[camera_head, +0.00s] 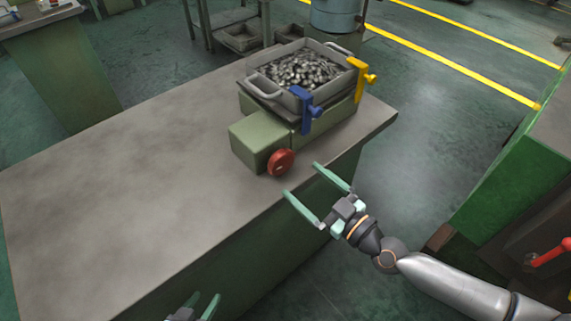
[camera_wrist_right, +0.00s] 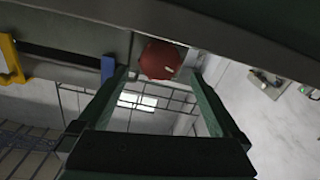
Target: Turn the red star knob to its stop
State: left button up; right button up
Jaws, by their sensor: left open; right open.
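The red star knob (camera_head: 281,162) sits on the front face of a green box-shaped machine (camera_head: 258,140) on the workbench. My right gripper (camera_head: 301,178) is open and empty, just in front of and to the right of the knob, beyond the bench's edge. In the right wrist view the knob (camera_wrist_right: 160,60) shows between the far ends of the open fingers (camera_wrist_right: 152,92); I cannot tell whether they touch it. My left gripper (camera_head: 200,300) is open and empty at the bottom edge of the head view, far from the knob.
A grey tray of small metal parts (camera_head: 300,68) sits on the machine, with a blue clamp (camera_head: 306,108) and a yellow clamp (camera_head: 360,78) at its sides. The workbench top (camera_head: 120,180) is clear on the left. A green machine with a red lever (camera_head: 550,254) stands at right.

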aim_at(285, 167)
jog(key=x, duration=0.7)
jog(key=c, duration=1.2)
jog(key=shift+o, duration=0.2)
jog(key=shift+s, duration=0.1)
jog(key=m, duration=0.3)
jog(key=shift+f, duration=0.1)
jog(key=shift+m, duration=1.9)
